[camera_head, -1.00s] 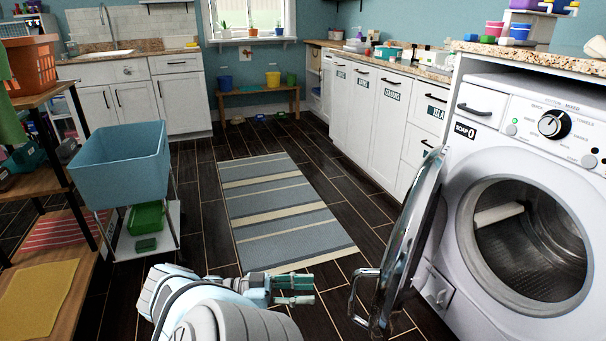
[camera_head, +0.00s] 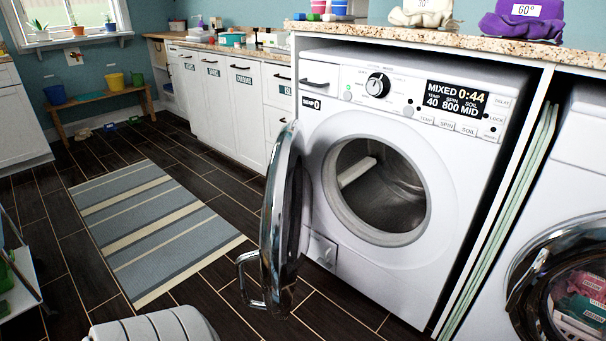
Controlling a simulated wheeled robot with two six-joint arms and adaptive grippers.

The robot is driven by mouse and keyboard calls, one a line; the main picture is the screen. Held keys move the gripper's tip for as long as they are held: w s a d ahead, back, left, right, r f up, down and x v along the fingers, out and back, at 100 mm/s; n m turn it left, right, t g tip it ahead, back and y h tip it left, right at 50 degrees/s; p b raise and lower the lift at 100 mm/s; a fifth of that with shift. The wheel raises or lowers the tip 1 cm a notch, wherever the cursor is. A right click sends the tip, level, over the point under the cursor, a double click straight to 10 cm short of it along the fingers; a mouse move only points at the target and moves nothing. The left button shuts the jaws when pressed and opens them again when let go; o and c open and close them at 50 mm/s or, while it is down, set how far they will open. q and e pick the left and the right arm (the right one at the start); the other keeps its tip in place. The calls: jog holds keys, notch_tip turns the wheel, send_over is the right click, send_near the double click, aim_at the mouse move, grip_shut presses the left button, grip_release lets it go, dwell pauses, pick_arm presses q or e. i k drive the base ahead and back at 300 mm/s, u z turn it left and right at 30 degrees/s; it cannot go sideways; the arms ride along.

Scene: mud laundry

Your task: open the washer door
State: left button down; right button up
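The white washer (camera_head: 330,220) stands under the granite counter at centre right. Its round door (camera_head: 283,215) is swung wide open to the left, seen nearly edge-on, with its chrome handle (camera_head: 247,280) facing left. The drum (camera_head: 378,190) is open to view and looks empty, with a pale bar inside at its left. A white rounded part of my arm (camera_head: 155,326) shows at the bottom edge, away from the door. Neither gripper's fingers are in the picture.
A second machine (camera_head: 560,230) at the right has its dark round door shut, with coloured cloth behind the glass. A striped rug (camera_head: 150,225) lies on the dark floor at left. White cabinets (camera_head: 225,105) line the back. The floor before the washer is clear.

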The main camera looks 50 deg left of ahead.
aim_at(282, 222)
jog(key=i, duration=1.4)
jog(key=u, duration=1.65)
